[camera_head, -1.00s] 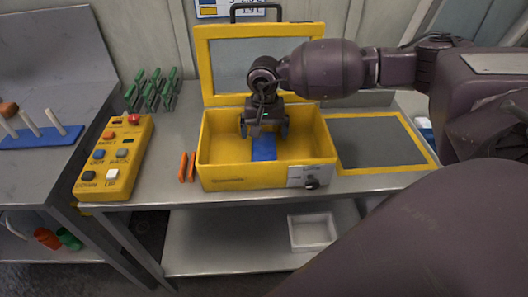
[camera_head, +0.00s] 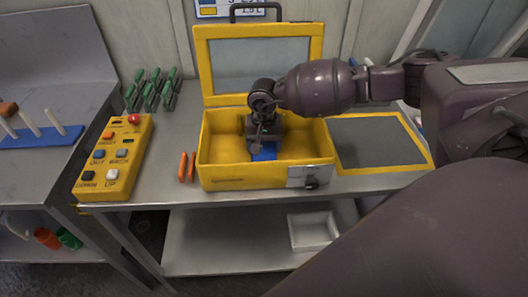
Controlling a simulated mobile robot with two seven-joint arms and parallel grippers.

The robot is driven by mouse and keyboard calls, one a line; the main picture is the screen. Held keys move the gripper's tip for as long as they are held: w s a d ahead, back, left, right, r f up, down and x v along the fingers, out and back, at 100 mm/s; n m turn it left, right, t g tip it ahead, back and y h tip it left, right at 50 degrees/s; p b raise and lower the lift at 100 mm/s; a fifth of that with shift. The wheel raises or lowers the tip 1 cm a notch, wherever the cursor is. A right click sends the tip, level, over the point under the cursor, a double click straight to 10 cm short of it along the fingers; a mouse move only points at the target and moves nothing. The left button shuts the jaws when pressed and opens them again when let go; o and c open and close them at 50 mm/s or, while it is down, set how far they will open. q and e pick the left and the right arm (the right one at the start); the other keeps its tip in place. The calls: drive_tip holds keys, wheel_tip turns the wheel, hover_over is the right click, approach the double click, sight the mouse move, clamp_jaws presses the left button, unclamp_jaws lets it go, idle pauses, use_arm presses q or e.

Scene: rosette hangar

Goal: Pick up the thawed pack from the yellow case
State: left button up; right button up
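The yellow case (camera_head: 225,172) stands open on the metal bench, its lid raised at the back. A blue pack (camera_head: 263,154) lies inside on the case floor, partly covered by my gripper. I cannot tell from its look whether it is thawed. My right gripper (camera_head: 265,142) points down into the case, right over the blue pack. Its fingertips are hard to make out, so I cannot tell whether they are apart or closed on the pack. My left gripper is out of view.
A yellow button box (camera_head: 117,160) and two orange sticks (camera_head: 187,167) stand left of the case. Green-handled items (camera_head: 157,88) stand behind them. A yellow-framed grey panel (camera_head: 378,141) lies to the right. A white tray (camera_head: 314,231) is on the lower shelf.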

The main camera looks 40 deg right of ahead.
drive_tip(key=c, duration=0.5)
drive_tip(key=shift+c, duration=0.2)
